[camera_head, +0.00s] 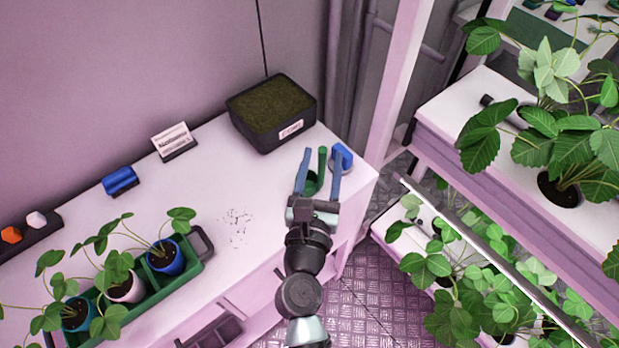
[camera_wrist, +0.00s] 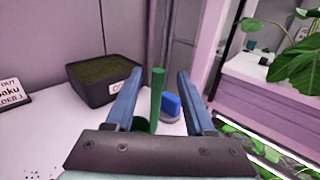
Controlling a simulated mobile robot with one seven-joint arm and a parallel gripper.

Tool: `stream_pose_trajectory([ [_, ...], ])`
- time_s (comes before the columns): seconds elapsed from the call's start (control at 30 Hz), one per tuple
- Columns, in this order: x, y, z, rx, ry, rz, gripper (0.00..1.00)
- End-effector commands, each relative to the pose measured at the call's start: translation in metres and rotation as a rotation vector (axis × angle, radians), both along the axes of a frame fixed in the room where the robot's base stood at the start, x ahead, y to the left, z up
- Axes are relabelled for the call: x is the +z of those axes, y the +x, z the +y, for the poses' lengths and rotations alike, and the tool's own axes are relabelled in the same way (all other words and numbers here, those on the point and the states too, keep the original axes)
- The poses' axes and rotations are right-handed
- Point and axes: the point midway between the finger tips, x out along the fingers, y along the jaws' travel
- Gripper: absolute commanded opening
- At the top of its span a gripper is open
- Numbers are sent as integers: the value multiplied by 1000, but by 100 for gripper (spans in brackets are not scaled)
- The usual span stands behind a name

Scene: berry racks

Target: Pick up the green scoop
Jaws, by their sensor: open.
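The green scoop (camera_head: 322,160) is at the right end of the white bench, with its handle standing up. In the wrist view the green scoop (camera_wrist: 157,92) shows its handle upright between my fingers and part of its bowl lower left, partly hidden by my gripper. My gripper (camera_head: 320,168) is open, with one blue finger on each side of the scoop. The wrist view also shows my gripper (camera_wrist: 155,80) with a gap on both sides of the handle. I cannot tell whether either finger touches it.
A black soil bin (camera_head: 264,137) stands behind left of the scoop. A blue object (camera_head: 341,157) sits close on its right. A label card (camera_head: 174,143), a blue item (camera_head: 120,180) and a green tray (camera_head: 150,283) of potted plants are further left. Plant racks (camera_head: 470,165) stand right.

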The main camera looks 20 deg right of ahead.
Motion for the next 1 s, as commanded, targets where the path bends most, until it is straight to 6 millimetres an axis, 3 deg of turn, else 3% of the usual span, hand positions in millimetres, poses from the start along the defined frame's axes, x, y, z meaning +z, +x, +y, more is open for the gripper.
stream_pose_trajectory([
  [0.23, 2, 15, -8, 0, -1, 0, 55],
  [0.5, 2, 47, -24, 0, -2, -1, 55],
  [0.83, 1, 53, -27, 1, -2, 0, 55],
  [1.0, 1, 53, -27, 1, -2, 0, 26],
])
